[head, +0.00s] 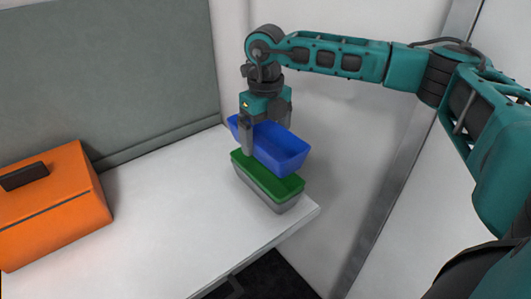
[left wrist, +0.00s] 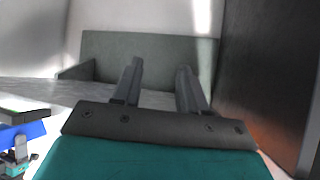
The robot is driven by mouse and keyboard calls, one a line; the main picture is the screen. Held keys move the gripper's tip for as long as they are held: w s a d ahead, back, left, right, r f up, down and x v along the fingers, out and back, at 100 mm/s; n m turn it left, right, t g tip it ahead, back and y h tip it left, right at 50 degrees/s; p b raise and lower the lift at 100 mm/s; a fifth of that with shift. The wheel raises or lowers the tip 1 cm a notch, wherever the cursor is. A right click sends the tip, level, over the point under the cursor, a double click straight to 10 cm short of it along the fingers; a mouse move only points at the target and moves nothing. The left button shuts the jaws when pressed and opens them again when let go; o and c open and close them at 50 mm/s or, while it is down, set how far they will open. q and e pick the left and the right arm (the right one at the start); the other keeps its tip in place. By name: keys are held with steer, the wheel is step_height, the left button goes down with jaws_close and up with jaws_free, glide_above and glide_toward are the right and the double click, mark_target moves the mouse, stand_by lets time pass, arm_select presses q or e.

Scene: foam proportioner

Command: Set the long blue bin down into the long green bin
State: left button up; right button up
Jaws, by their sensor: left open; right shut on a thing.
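The long blue bin (head: 283,150) hangs from my right gripper (head: 260,138) in the head view. That gripper points down and is shut on the bin; one finger shows on the bin's near left side. The long green bin (head: 291,188) is directly below, nested in a grey bin (head: 262,196) on the table. The blue bin hides part of the green bin's opening, and I cannot tell whether they touch. In the left wrist view, my left gripper (left wrist: 158,72) is open and empty. Part of the blue bin (left wrist: 30,131) shows at that view's left edge.
The white table (head: 165,205) has its right corner just beside the stacked bins. An orange case (head: 50,210) with a dark handle stands at the left. A grey panel (head: 110,70) and a white wall rise behind. The table between case and bins is clear.

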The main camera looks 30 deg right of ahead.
steer(key=shift+f, duration=2.6)
steer(key=shift+f+b, duration=0.4)
steer(key=shift+f, duration=0.2)
steer(key=o, duration=0.7)
steer(key=shift+o, duration=0.2)
step_height(320, 180, up, 13)
steer(key=shift+r+p, duration=0.15)
steer(key=shift+p, duration=0.2)
